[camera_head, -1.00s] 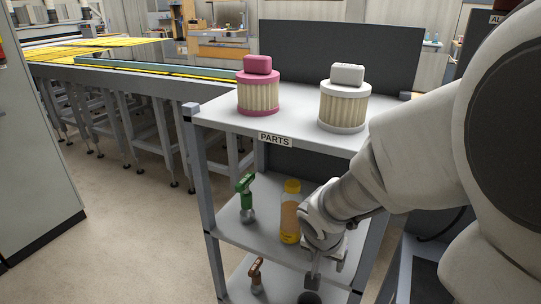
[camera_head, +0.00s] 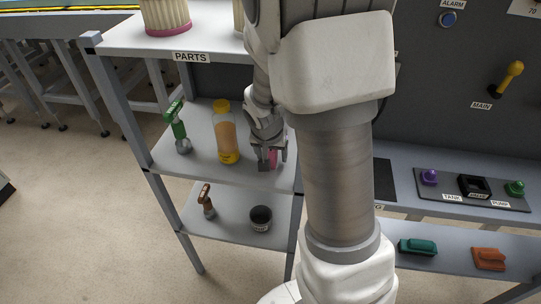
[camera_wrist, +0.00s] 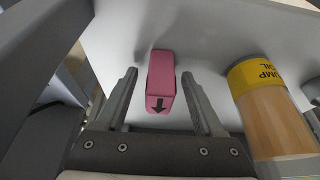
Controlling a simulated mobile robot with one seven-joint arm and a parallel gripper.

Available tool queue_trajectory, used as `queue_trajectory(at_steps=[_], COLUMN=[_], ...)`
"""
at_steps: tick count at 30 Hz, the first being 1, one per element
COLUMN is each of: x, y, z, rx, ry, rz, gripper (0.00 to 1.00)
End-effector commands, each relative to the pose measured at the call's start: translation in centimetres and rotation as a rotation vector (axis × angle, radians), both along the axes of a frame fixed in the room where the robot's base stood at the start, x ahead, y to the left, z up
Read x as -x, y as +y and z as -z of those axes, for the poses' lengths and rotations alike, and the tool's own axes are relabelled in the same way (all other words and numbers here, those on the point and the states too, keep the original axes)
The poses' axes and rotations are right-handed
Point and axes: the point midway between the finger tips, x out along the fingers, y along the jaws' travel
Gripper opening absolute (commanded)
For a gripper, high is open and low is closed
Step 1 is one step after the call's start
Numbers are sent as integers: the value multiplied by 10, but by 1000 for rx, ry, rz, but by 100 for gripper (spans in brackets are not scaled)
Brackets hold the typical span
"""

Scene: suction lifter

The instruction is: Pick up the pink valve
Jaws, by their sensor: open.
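The pink valve (camera_wrist: 160,85) is a small pink block with a dark arrow on its face, on the grey middle shelf. In the wrist view it lies between the two fingers of my gripper (camera_wrist: 159,75), with a visible gap on both sides. In the head view only a bit of the pink valve (camera_head: 272,158) shows at the fingertips of my gripper (camera_head: 270,164); the rest is hidden. My gripper is open.
A yellow-capped oil bottle (camera_head: 226,135) stands close beside my gripper, and a green spray bottle (camera_head: 179,130) stands farther left. The lower shelf holds a brown-topped item (camera_head: 207,203) and a dark can (camera_head: 260,218). A control panel (camera_head: 460,190) is at the right.

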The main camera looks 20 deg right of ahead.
Motion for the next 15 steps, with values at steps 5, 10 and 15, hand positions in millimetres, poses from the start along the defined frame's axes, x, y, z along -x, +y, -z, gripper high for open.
queue_trajectory(at_steps=[5,10,15], x=[-2,-2,-1], y=[-1,-1,-1], z=[4,3,3], rx=[0,0,0], ry=[-1,-1,-1], rz=[0,0,0], gripper=[70,63,32])
